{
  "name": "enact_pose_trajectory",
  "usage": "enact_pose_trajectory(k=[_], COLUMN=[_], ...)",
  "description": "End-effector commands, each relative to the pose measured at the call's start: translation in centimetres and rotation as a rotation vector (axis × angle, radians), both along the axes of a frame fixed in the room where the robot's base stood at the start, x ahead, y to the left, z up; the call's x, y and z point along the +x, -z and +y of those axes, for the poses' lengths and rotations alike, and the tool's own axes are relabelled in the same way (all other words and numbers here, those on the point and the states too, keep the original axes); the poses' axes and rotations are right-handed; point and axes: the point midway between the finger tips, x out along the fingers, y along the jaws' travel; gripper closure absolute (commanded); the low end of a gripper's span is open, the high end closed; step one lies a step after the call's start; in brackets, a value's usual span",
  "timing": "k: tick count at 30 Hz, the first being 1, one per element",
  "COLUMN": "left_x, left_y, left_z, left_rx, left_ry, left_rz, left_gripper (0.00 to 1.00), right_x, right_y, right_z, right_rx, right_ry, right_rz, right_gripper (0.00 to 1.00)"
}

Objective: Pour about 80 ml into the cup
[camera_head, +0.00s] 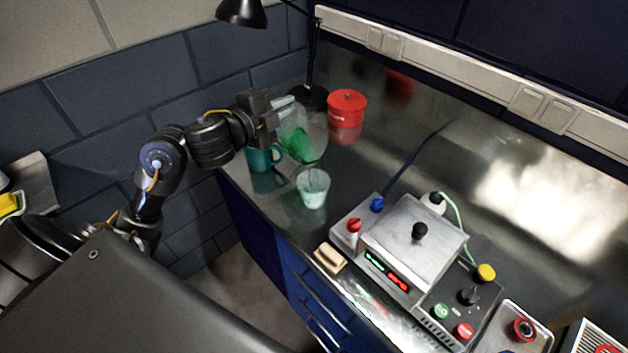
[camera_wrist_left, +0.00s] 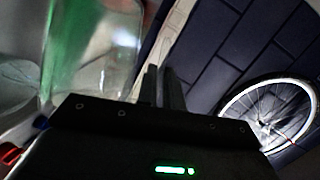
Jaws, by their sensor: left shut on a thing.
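My left gripper (camera_head: 282,108) is shut on a clear jug (camera_head: 316,128) with green liquid inside. The jug is tilted to the right, its lower lip close above and behind a pale, translucent cup (camera_head: 313,187). The cup stands upright on the metal bench top near its front edge. I cannot tell how much liquid is in the cup, and no stream is clear. The wrist view shows the jug's clear wall and green liquid (camera_wrist_left: 62,45) beside my left gripper's dark fingers (camera_wrist_left: 162,88). My right gripper is not in view.
A control box (camera_head: 415,250) with knobs and a beige block (camera_head: 329,258) lie to the right. A wheel (camera_wrist_left: 270,112) leans at the wall.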

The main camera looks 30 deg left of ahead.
Motion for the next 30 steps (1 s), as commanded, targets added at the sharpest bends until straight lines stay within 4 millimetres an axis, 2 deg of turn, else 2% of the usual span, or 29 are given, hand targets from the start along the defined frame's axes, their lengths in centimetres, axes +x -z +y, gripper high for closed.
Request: enact_pose_trajectory(k=[30], left_x=[-0.46], left_y=[0.03], left_z=[-0.89], left_rx=[0.035], left_ry=[0.000], left_rz=[-0.023], left_gripper=[1.00], right_x=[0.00], right_y=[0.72], right_z=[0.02], right_rx=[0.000], right_ry=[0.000], right_rz=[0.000], right_gripper=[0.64])
